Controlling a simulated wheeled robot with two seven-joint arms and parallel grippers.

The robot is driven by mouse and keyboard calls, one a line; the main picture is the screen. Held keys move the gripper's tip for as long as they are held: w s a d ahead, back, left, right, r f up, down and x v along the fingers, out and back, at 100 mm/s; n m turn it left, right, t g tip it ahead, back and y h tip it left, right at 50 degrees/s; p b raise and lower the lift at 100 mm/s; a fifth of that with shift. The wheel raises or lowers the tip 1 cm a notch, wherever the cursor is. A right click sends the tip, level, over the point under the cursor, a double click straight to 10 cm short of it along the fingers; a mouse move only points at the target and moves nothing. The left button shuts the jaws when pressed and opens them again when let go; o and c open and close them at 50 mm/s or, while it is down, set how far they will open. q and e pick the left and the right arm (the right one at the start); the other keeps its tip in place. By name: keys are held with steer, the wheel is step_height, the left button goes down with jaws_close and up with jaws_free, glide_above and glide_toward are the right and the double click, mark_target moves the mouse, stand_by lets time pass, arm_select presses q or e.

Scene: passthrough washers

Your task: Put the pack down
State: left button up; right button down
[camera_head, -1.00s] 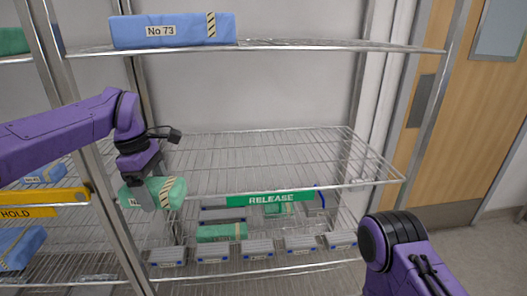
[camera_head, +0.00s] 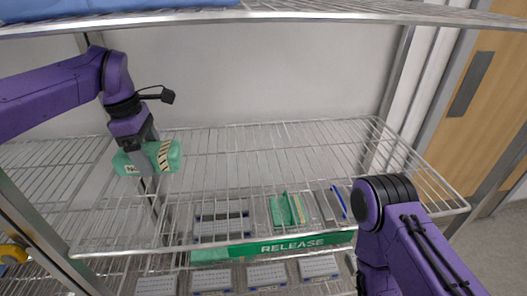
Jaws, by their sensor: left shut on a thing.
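A green wrapped pack (camera_head: 166,154) with a striped tape and a white label is held by my left gripper (camera_head: 147,172) at the left of the view. The gripper is shut on the pack, with its fingers over the pack's middle. The pack appears over the left part of the wire shelf (camera_head: 270,170); I cannot tell whether it touches the wires.
The middle and right of the wire shelf are bare. An upper shelf (camera_head: 300,12) holds a blue pack (camera_head: 120,14). Below are grey trays (camera_head: 212,279) and green packs (camera_head: 288,210). A metal post (camera_head: 40,238) stands at the lower left.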

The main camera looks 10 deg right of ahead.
mark_target(166, 197)
arm_select(q)
steer(key=shift+w+r, duration=0.15)
steer(key=shift+s, duration=0.2)
steer(key=s+f, duration=0.2)
steer(key=f, duration=0.1)
steer(key=shift+s+d, duration=0.1)
steer(key=shift+s, duration=0.3)
steer(key=f, duration=0.2)
steer(key=w+f, duration=0.1)
steer(key=f, duration=0.1)
steer(key=w+f, duration=0.1)
steer(key=f, duration=0.1)
steer(key=shift+f, duration=0.25)
steer(key=shift+s+r, duration=0.1)
steer(key=shift+s, duration=0.25)
steer(key=shift+w+f, duration=0.1)
steer(key=shift+f, duration=0.1)
steer(key=o, duration=1.1)
steer(key=shift+w, duration=0.1)
steer(key=shift+r, duration=0.15)
steer(key=r, duration=0.4)
steer(key=a+r, duration=0.1)
steer(key=r, duration=0.3)
steer(key=a+r, duration=0.1)
steer(key=r, duration=0.2)
steer(key=shift+r+p, duration=0.3)
steer(key=shift+r, duration=0.1)
arm_select(e)
steer(key=shift+s+r, duration=0.35)
steer(key=shift+s, duration=0.15)
